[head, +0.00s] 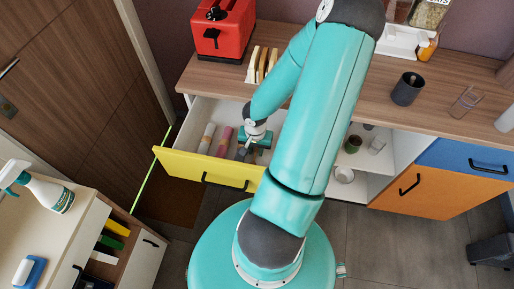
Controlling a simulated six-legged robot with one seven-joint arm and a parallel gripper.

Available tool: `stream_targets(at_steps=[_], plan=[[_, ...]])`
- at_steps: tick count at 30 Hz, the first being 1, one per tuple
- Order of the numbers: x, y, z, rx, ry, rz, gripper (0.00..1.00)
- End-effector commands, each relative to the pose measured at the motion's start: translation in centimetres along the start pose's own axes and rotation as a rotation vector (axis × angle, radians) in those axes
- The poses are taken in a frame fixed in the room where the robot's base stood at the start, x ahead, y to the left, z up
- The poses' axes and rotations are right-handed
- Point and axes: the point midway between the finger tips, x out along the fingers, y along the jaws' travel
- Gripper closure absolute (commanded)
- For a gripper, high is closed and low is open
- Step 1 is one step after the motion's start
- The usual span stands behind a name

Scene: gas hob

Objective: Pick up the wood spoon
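A yellow-fronted drawer (208,169) is pulled open below the wooden counter. Inside it lie a pale tan, rod-like item (207,137) and a pink item (224,141), side by side. A small dark item (241,153) lies right of them, next to my gripper. I cannot make out a wood spoon for certain; the tan item is too small to identify. My gripper (251,152) reaches down into the right part of the drawer, right of the tan and pink items. Its fingers are small and partly hidden, so I cannot tell whether they are open or what they touch.
A red toaster (222,30), bread slices (262,65) and a dark cup (407,88) stand on the counter (340,95). An open cabinet with dishes is right of the drawer. A spray bottle (45,190) stands on the left unit.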

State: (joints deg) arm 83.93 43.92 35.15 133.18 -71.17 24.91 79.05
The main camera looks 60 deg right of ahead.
Motion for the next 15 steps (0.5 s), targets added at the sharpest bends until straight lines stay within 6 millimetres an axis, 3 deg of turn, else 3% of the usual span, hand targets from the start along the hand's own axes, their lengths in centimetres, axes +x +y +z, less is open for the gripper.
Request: stream_targets(at_steps=[6,10,15], plan=[[0.04,0.02,-0.02,0.000,0.001,0.000,0.77],[0.03,0.02,-0.02,0.000,0.001,0.000,1.00],[0.02,0.03,-0.01,0.000,0.000,0.000,1.00]])
